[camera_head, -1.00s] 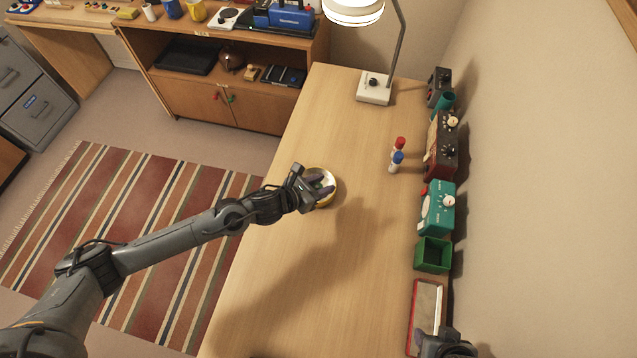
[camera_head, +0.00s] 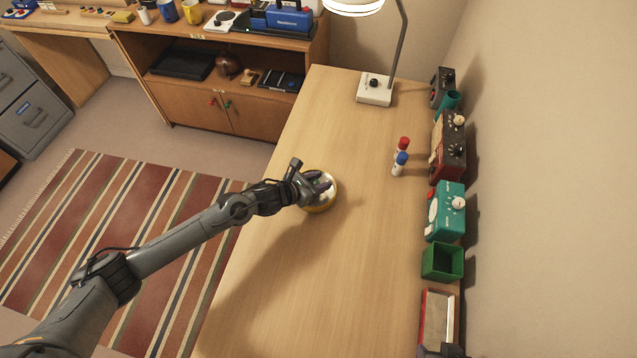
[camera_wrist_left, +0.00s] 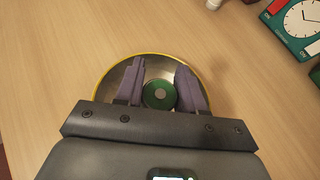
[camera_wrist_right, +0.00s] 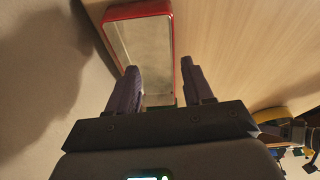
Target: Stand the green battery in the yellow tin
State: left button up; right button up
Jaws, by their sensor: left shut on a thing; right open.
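The yellow tin (camera_head: 323,208) is a round, shallow tin with a yellow rim on the desk; its rim also shows in the left wrist view (camera_wrist_left: 113,66). My left gripper (camera_head: 319,184) is over the tin, and its fingers (camera_wrist_left: 162,90) reach within the rim. It is shut on the green battery (camera_wrist_left: 160,94), seen end-on as a green disc with a grey centre. I cannot tell whether the battery touches the tin's floor. My right gripper (camera_wrist_right: 163,85) is open and empty near a red-rimmed tray; only a dark part shows in the head view.
The red-rimmed tray (camera_head: 438,318), a green box (camera_head: 442,261), a teal clock device (camera_head: 446,211) and a dark red device (camera_head: 448,160) line the wall. Red-capped and blue-capped tubes (camera_head: 399,165) stand right of the tin. A lamp (camera_head: 375,90) is at the far end. The desk's near middle is clear.

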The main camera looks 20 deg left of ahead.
pick_arm(q)
jog(key=shift+w+r, duration=0.1)
jog(key=shift+r, duration=0.05)
pick_arm(e)
jog(key=shift+r, duration=0.1)
jog(key=shift+a, duration=0.1)
pick_arm(q)
jog(key=shift+f, duration=0.25)
pick_arm(e)
jog(key=shift+f, duration=0.2)
pick_arm(q)
jog(key=o, duration=1.1)
jog(key=shift+r, duration=0.1)
pick_arm(e)
jog(key=shift+r, duration=0.1)
